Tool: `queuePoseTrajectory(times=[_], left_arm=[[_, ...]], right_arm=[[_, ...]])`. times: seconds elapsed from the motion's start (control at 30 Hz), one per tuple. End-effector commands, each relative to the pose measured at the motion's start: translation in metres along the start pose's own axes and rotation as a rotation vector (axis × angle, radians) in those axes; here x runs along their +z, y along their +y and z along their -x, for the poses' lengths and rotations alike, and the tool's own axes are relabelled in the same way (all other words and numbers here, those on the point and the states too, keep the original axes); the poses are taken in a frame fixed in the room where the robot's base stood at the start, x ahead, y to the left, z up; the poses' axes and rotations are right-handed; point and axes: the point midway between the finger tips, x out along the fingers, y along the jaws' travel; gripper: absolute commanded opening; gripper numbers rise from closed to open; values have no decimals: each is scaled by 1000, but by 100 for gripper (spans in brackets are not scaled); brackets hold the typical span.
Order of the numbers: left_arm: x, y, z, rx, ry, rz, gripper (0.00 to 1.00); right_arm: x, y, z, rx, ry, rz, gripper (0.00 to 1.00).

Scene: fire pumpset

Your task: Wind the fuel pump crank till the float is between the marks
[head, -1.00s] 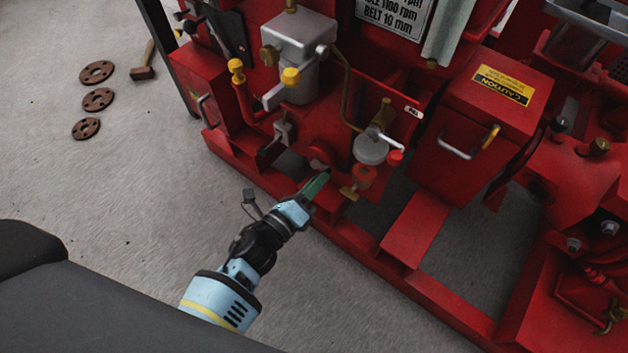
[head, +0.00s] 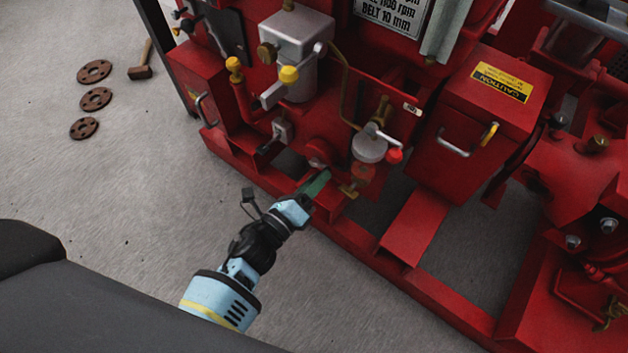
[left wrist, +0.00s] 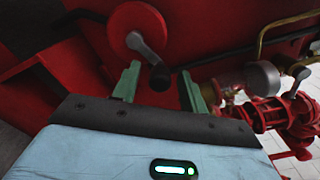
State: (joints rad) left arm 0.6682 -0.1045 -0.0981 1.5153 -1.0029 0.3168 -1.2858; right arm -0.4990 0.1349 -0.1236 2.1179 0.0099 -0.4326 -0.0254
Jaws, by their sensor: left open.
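The crank's red disc (left wrist: 136,28) shows at the top of the left wrist view, with a short grey arm and a dark round knob (left wrist: 159,76). In the head view the disc (head: 319,152) is low on the red pumpset, and my gripper hides the knob. My left gripper (head: 317,184) is open, its green fingers pointing at the crank. In the wrist view the knob appears between the fingertips (left wrist: 157,84), nearer the left finger; I cannot tell whether they touch. A grey round-topped unit (head: 369,147) with a bowl below stands right of the crank. I cannot make out float or marks.
A red-tipped lever (head: 394,155) and a brass tap (head: 348,191) sit close to the right of my gripper. The red base rail (head: 345,238) runs below it. A red caution box (head: 480,120) stands further right.

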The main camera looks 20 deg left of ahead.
Motion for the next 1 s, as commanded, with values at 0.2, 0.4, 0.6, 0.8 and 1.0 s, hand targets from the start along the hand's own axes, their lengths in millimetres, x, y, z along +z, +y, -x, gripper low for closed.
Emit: queuePoseTrajectory(times=[0.2,0.4,0.6,0.8,1.0], left_arm=[[0,0,20,3,1,1,43],[0,0,53,3,1,0,43],[0,0,74,1,0,2,43],[0,0,78,0,-1,0,43],[0,0,78,0,0,0,43]], right_arm=[[0,-1,5,0,-3,0,36],[2,-2,14,-1,-10,-1,36],[6,-4,20,-3,-19,-3,36],[6,-4,21,-3,-19,-3,36],[4,-3,19,-2,-14,-2,36]])
